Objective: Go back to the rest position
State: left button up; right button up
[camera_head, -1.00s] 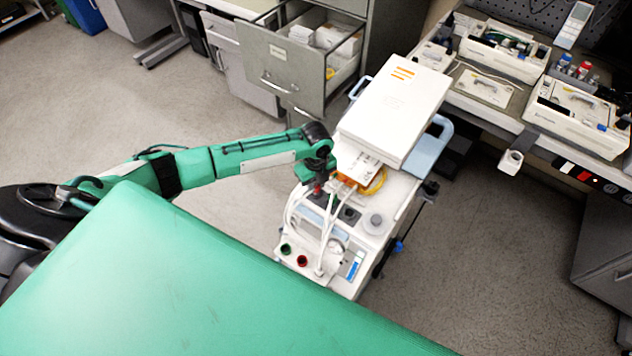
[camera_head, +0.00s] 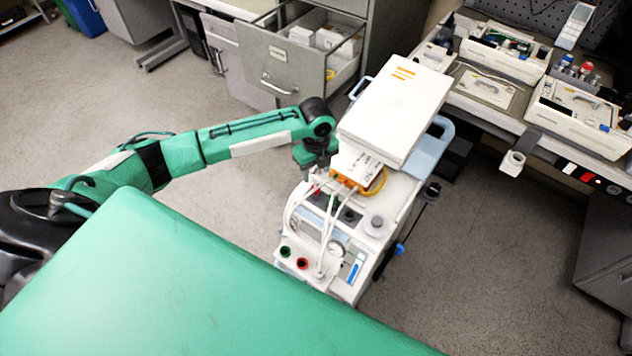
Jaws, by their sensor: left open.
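My left arm (camera_head: 245,135) reaches in from the left and bends down at a dark wrist joint. My left gripper (camera_head: 309,172) hangs below that joint, at the left edge of the white medical cart (camera_head: 345,270). It is open. I see nothing held in it, though its fingertips are small and partly hard to make out. It is beside the orange connector block (camera_head: 345,182) with white tubes on the cart. My right gripper is not in view.
A large white box-shaped unit (camera_head: 396,105) sits on top of the cart. An open drawer (camera_head: 290,65) of a grey cabinet is behind. A workbench with pumps (camera_head: 575,115) is at right. The floor (camera_head: 180,95) is clear behind my left arm.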

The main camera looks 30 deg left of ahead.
pick_arm(q)
notch_tip(320, 180, up, 6)
jog(key=shift+b, duration=0.4)
jog(key=shift+s+d, duration=0.1)
